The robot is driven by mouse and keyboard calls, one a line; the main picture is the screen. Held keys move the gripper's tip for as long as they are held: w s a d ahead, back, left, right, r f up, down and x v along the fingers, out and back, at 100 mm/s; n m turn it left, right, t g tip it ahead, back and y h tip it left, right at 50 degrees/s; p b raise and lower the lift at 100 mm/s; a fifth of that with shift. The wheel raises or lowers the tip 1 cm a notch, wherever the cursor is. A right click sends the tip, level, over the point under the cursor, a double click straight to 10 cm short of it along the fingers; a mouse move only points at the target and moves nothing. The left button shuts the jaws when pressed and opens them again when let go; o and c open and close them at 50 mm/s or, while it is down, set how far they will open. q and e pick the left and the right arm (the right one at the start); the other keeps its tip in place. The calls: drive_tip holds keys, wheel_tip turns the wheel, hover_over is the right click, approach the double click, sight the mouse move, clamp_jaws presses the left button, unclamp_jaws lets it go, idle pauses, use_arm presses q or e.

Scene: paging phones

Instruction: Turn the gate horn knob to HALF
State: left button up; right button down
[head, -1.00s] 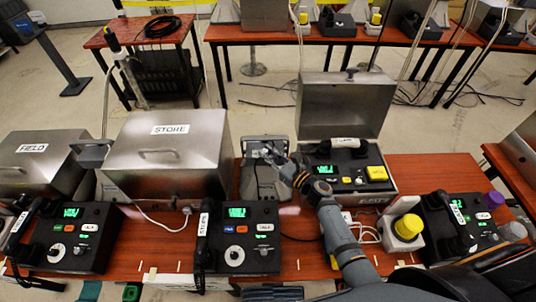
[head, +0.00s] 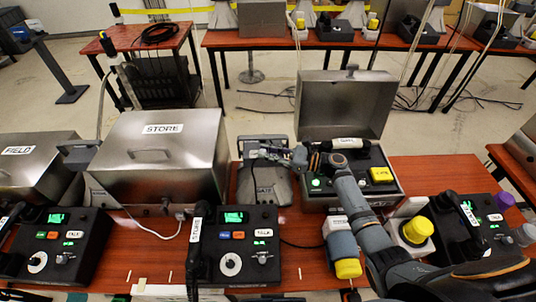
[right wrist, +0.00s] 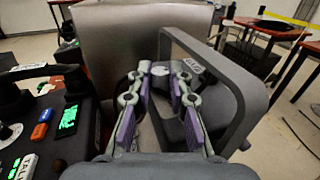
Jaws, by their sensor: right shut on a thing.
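The gate horn (head: 277,190) is a grey box-like unit with a GATE label, standing on the table between the STORE case and an open metal case. My right gripper (head: 257,153) reaches in from the right at the horn's upper part. In the wrist view its two purple-padded fingers (right wrist: 160,72) stand a little apart, shut on the knob. The fingers hide the knob, so its setting cannot be read. My left gripper is out of view.
The STORE case (head: 165,178) stands close to the left. The open case (head: 345,110) with a phone unit is at the right. Phone consoles (head: 240,250) and yellow-capped units (head: 417,230) line the front. Cables lie between them.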

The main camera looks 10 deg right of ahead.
idle(0.3)
drive_tip(key=c, duration=1.2)
unclamp_jaws()
drive_tip(key=v, duration=1.2)
